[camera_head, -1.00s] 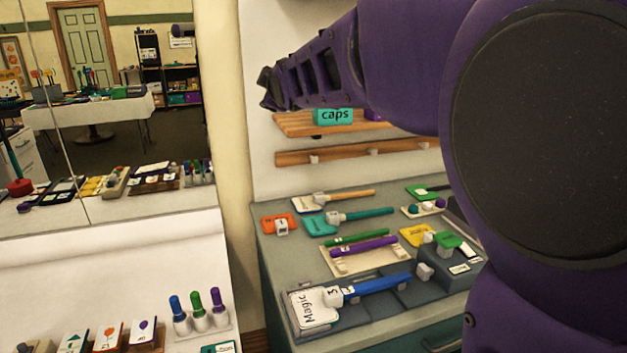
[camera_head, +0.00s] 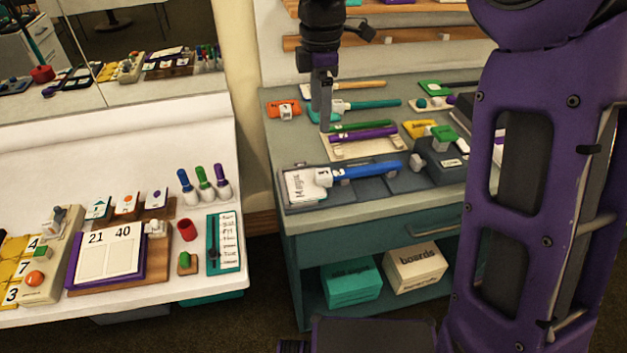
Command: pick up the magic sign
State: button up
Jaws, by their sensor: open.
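The magic sign is a white board (camera_head: 297,187) lettered "Magic", with a white block and a blue handle (camera_head: 368,170) reaching right. It lies in a dark grey holder (camera_head: 338,198) near the front of the grey counter. My gripper (camera_head: 325,128) points down over the counter, behind the sign and slightly right of its board. It is open and apart from the sign, with nothing seen between its fingers. The fingers overlap in this view, so their gap is hard to see.
Behind the sign lie green and purple sticks on a cream rack (camera_head: 338,152), a teal-handled sign (camera_head: 372,104) and an orange piece (camera_head: 284,109). A dark block with a green top (camera_head: 444,134) stands right. A white table (camera_head: 130,180) with props is left.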

jog(key=b, duration=0.1)
send_over(317, 173)
jog(key=f, duration=1)
jog(key=shift+s+d+f, duration=0.15)
jog(key=shift+s+f, duration=0.1)
jog(key=shift+w+f+b, duration=0.2)
jog(key=shift+f+b, duration=0.4)
jog(key=shift+f, duration=2.6)
grip_shut()
